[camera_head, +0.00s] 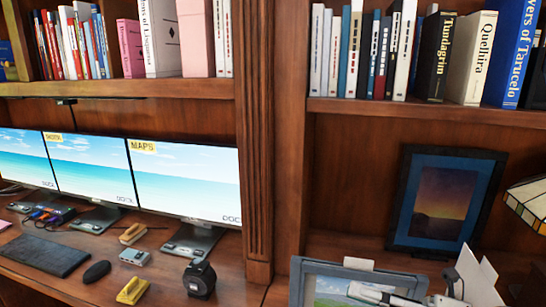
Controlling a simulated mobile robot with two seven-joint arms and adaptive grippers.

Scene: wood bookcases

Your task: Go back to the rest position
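My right gripper (385,295) shows in white and dark parts at the bottom edge of the head view, right of the middle. It is in front of a grey-framed picture or panel (297,283), whose lower part is cut off by the picture edge. I cannot tell whether it touches this panel or whether its fingers are open or shut. My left gripper is not in view.
Three monitors (183,180) stand on the desk at left, with a keyboard (42,254), mouse (97,271) and black round device (199,279). A dark-framed picture (404,225) leans in the right bay. Books (434,55) fill the shelves above. A lampshade (530,202) is at far right.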

